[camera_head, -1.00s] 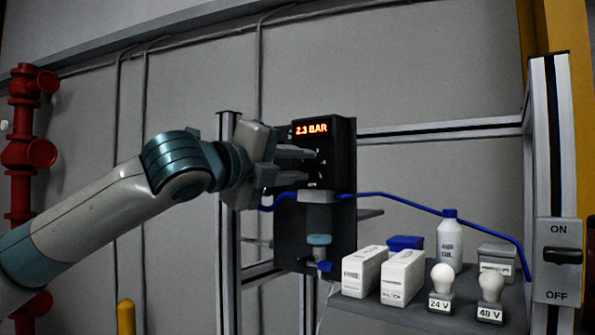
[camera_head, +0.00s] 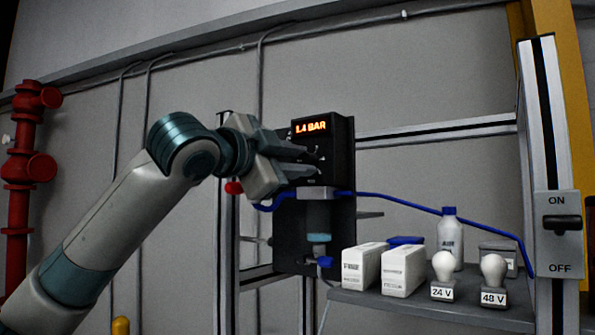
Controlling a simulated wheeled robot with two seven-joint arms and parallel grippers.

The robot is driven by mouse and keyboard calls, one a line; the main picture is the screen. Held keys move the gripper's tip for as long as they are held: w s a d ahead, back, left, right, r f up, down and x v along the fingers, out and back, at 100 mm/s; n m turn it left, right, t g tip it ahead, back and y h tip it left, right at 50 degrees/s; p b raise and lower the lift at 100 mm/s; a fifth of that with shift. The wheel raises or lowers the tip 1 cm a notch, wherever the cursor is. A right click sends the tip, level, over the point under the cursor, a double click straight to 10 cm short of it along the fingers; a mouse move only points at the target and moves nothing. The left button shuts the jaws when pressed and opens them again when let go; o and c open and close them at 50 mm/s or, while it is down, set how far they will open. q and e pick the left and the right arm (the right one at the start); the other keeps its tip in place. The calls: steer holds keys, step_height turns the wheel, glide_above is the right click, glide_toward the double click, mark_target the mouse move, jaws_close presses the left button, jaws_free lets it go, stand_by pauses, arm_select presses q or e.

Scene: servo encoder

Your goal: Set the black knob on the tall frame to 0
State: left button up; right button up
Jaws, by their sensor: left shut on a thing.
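The black control box (camera_head: 341,163) is on the tall frame (camera_head: 227,280). Its orange display (camera_head: 310,127) reads 1.4 BAR. My left gripper (camera_head: 312,163) reaches in from the left, rolled at a slant, with its fingers at the front of the box below the display. It is shut on the black knob, which the fingers mostly hide. A few small scale marks show beside the fingertips, but I cannot read the knob's pointer. My right gripper is not in view.
A blue hose (camera_head: 395,201) runs from the unit under the box to the right. A shelf (camera_head: 430,309) holds white boxes (camera_head: 403,271), a bottle (camera_head: 450,238) and two bulbs (camera_head: 493,270). An ON/OFF switch (camera_head: 562,223) is on the right post. Red pipework (camera_head: 29,165) stands left.

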arm_select(q)
steer(key=shift+d+f+n+y+b, duration=0.1)
steer(key=shift+n+y+b, duration=0.2)
steer(key=shift+n+b, duration=3.5)
steer(key=n+p, duration=0.2)
steer(key=shift+n, duration=0.3)
steer(key=o, duration=1)
steer(key=shift+o, duration=0.2)
